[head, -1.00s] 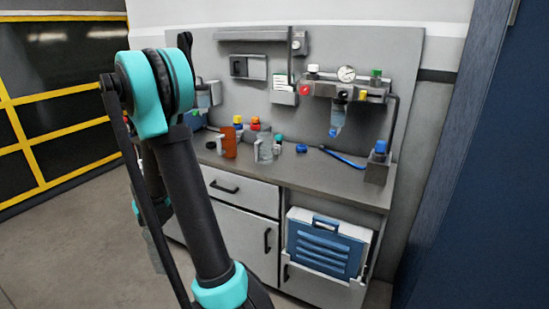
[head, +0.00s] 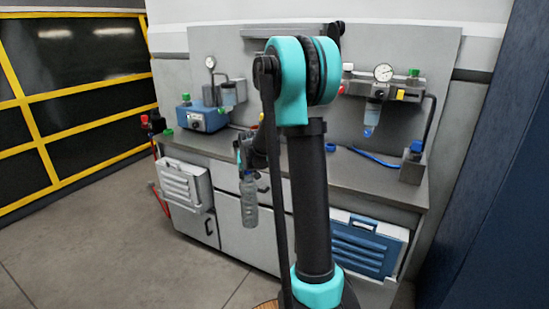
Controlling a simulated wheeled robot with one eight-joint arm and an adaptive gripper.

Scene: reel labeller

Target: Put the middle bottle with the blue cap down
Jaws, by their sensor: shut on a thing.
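A clear plastic bottle (head: 250,207) with a blue cap hangs upright in front of the grey bench's drawers and doors, left of my arm. My gripper (head: 247,168) is at the top of the bottle, shut on it around the cap or neck; the fingers are small and partly dark against the bench. The bottle's base is in the air, below the worktop's level. No other bottle of this kind shows clearly; my arm hides the middle of the bench.
The grey worktop (head: 375,180) carries a blue device (head: 203,118) at left and a blue-topped grey block (head: 411,163) at right. A blue hose lies on it. A white louvred panel (head: 184,184) and a blue case (head: 362,246) jut from the front. Floor at left is clear.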

